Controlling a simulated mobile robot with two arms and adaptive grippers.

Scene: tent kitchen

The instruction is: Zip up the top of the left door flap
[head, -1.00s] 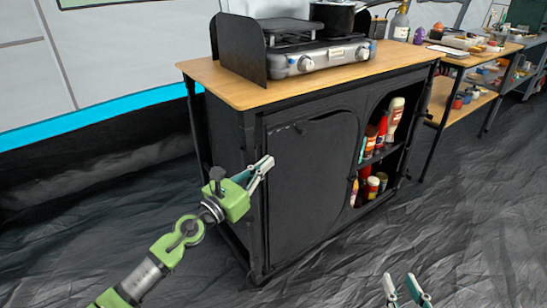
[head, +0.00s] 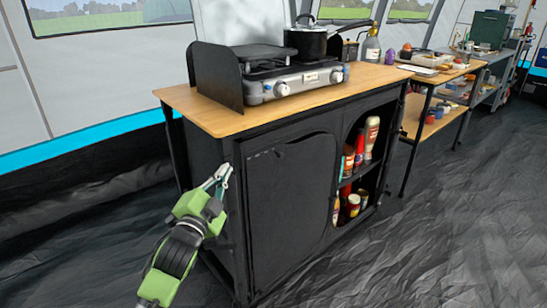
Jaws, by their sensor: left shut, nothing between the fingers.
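The left door flap (head: 290,205) is a black fabric panel on the front of a black camp cabinet, and it hangs closed over the left opening. A zip line runs along its top edge, with a small dark tab (head: 284,152) near the upper left. My left gripper (head: 222,178) is at the cabinet's front left corner, left of the flap's upper left part. Its fingers are together with nothing between them. Whether the fingertips touch the cabinet I cannot tell. My right gripper is not in view.
The cabinet's wooden top (head: 215,117) holds a camp stove (head: 295,82) with a pot (head: 308,42). The right compartment is open, with bottles (head: 371,135) and jars on shelves. A side table (head: 450,72) stands at the right. The floor (head: 430,240) in front is clear.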

